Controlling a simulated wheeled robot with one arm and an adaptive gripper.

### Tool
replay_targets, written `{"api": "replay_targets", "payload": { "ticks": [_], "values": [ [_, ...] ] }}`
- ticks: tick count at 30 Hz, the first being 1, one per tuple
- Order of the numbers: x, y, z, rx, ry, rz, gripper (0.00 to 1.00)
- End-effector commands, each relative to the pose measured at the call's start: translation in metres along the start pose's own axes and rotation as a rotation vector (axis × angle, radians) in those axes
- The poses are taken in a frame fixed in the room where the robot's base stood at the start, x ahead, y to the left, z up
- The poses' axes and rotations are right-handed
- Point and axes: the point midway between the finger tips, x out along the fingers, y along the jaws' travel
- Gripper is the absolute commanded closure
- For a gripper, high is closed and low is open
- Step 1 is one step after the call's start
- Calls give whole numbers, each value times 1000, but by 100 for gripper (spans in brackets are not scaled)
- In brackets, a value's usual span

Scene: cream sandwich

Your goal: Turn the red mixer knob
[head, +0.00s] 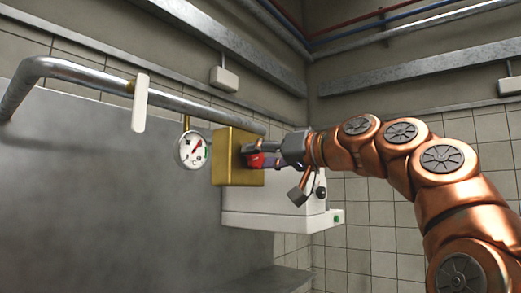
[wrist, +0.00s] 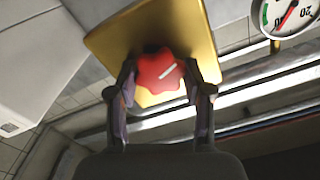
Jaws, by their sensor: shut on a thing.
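The red mixer knob (wrist: 160,73) is a lobed knob with a white pointer line, mounted on a gold box (wrist: 188,27). In the wrist view my gripper (wrist: 160,82) has one finger on each side of the knob, shut on it. In the head view the gold box (head: 231,157) sits against the wall pipe, and the knob (head: 256,161) shows only in part behind my gripper (head: 262,157). The white line slants up to the right in the wrist view.
A round pressure gauge (head: 191,150) hangs just left of the gold box. A white lever (head: 140,102) stands on the metal pipe (head: 75,69). A white appliance (head: 262,212) with a black knob and green button lies below and behind my gripper.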

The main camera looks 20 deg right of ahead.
Motion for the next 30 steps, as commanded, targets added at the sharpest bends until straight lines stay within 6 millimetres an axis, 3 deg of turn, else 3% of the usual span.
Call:
{"api": "replay_targets", "payload": {
  "ticks": [10, 26, 27, 30],
  "values": [
    [-1, -1, -2, 136, 2, -1, 85],
    [-1, 1, -1, 159, 3, 0, 85],
    [-1, 1, -1, 159, 3, 0, 48],
    [-1, 0, -1, 159, 3, 0, 37]
  ]
}}
